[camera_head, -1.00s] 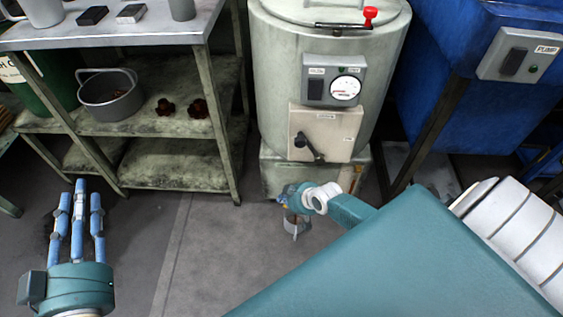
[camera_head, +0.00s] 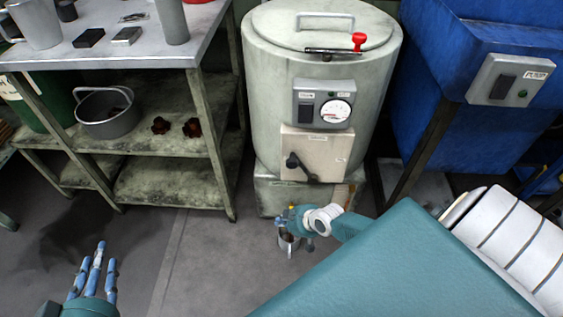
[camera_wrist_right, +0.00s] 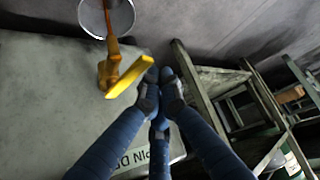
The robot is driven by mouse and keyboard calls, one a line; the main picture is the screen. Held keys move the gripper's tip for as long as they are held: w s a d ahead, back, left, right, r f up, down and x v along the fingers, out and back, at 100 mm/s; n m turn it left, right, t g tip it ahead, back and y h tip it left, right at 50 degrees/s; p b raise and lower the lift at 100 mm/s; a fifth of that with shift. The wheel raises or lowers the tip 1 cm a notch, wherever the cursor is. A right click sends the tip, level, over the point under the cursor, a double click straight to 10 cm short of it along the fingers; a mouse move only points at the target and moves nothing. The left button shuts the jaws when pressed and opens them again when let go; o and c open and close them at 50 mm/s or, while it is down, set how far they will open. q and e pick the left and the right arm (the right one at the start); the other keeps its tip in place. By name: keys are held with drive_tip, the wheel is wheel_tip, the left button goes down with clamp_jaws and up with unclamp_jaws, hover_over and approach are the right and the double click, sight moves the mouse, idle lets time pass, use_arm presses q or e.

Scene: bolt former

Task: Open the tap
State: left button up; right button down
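The yellow tap (camera_wrist_right: 112,72) shows in the right wrist view, with a flat yellow lever (camera_wrist_right: 132,76) slanting across it. A round metal container (camera_head: 289,242) is below the tap. My left gripper (camera_head: 94,268) is open and empty at lower left.
The large pale tank (camera_head: 265,90) has a red-knobbed lever (camera_head: 358,41) and a gauge panel (camera_head: 322,104). A metal shelf (camera_head: 165,185) stands left, holding a grey bucket (camera_head: 108,112). A blue machine (camera_head: 425,90) is at right. Floor at lower left is clear.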

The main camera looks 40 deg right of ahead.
use_arm(q)
drive_tip(key=s+f, duration=0.1)
drive_tip(key=s+a+f+g, duration=0.1)
drive_tip(key=s+f+g, duration=0.1)
drive_tip(key=f, duration=0.1)
drive_tip(key=shift+a+y+p, duration=0.2)
drive_tip(key=shift+y+p, duration=0.2)
use_arm(e)
drive_tip(key=shift+s+a, duration=0.35)
drive_tip(key=shift+a, duration=0.1)
use_arm(q)
drive_tip(key=shift+s+f, duration=0.1)
